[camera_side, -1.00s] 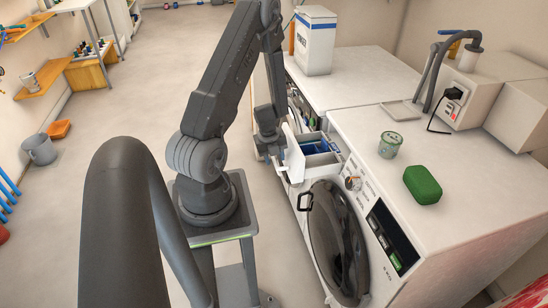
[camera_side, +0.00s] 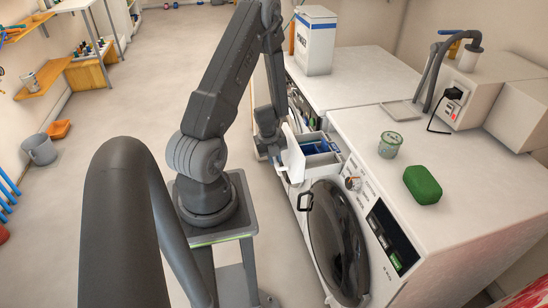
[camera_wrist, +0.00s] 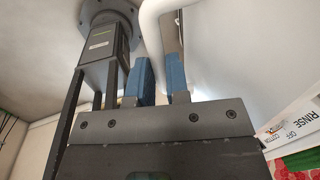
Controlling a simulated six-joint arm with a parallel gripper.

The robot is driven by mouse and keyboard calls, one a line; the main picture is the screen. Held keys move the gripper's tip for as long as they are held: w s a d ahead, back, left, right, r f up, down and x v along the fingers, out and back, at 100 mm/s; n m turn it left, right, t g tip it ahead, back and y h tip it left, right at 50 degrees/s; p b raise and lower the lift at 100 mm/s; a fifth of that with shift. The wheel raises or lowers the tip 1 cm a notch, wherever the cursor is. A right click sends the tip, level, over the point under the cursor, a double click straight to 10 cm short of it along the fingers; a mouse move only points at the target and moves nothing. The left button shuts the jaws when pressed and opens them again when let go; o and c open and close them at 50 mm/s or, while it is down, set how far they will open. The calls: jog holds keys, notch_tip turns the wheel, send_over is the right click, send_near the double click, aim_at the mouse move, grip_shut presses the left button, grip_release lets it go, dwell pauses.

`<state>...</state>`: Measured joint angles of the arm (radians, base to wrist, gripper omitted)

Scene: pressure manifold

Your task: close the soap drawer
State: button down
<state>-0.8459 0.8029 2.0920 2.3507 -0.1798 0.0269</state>
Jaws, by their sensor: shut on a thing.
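The soap drawer (camera_side: 321,147) is pulled out from the upper left of the white washing machine's front. Its white front panel (camera_side: 293,156) stands clear of the machine, with blue and grey compartments visible behind it. My gripper (camera_side: 279,160) is at the outer side of this panel. In the wrist view the blue-padded fingers of my gripper (camera_wrist: 162,75) are shut on a white curved part (camera_wrist: 153,28), which looks like the drawer's handle. The exact contact is partly hidden by the fingers.
The round door (camera_side: 338,242) and dark display panel (camera_side: 391,240) are on the machine's front. A white box (camera_side: 315,42) stands on the neighbouring unit. Open floor lies left.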

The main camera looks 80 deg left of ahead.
aim_at(319, 149)
jog(key=w, duration=1.6)
jog(key=shift+w, duration=0.1)
jog(key=c, duration=1.1)
grip_release()
